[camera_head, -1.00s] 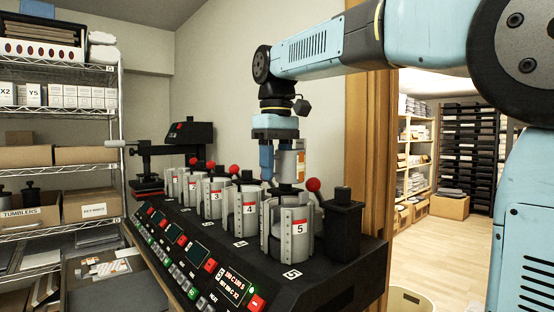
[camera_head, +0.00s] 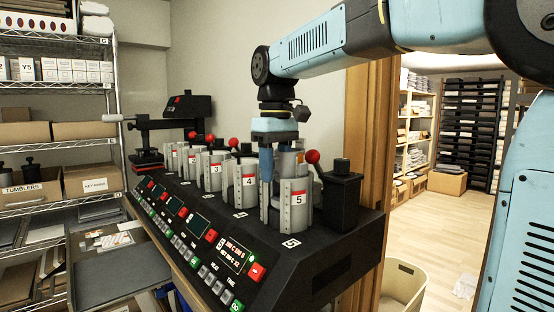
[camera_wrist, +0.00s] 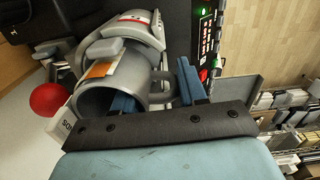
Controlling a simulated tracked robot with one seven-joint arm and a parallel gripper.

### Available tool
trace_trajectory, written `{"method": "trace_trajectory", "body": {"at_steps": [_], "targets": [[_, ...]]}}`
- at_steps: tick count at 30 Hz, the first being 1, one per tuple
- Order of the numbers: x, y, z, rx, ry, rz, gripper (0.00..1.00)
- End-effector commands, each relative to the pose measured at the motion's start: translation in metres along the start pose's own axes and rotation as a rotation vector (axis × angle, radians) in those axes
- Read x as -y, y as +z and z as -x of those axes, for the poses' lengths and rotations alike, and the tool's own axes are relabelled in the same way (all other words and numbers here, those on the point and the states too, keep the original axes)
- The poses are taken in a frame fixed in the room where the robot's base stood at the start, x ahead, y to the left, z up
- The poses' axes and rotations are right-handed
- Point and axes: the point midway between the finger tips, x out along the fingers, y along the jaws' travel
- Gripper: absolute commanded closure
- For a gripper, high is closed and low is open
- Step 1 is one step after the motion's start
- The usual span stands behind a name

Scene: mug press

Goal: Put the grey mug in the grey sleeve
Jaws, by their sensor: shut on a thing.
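The grey mug (camera_head: 288,163), with an orange patch, is upright at the station marked 5 in the head view. Its lower part is hidden behind the grey sleeve (camera_head: 297,206), which is a split upright cylinder with a "5" label. My gripper (camera_head: 281,160) is shut on the mug's wall from above. The wrist view shows the mug (camera_wrist: 105,92) with its open mouth towards me and one blue finger of my gripper (camera_wrist: 155,92) inside it. The sleeve (camera_wrist: 125,48) lies beyond the mug there. I cannot tell how deep the mug sits in it.
More grey sleeves, including number 4 (camera_head: 248,184), stand in a row to the left on the black press (camera_head: 262,245). A red knob (camera_head: 312,157) and a black block (camera_head: 342,195) stand close right of sleeve 5. A bin (camera_head: 404,284) is on the floor.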

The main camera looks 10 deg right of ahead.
Motion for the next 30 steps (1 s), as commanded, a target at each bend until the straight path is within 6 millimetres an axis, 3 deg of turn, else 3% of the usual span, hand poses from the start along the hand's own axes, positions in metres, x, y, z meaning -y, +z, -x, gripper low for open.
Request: {"method": "trace_trajectory", "body": {"at_steps": [15,29,30], "targets": [[0.000,0.000,-0.029,0.000,0.000,-0.001,0.96],[0.000,0.000,-0.033,0.000,0.000,0.000,0.96],[0.000,0.000,-0.033,0.000,0.000,0.000,0.56]]}}
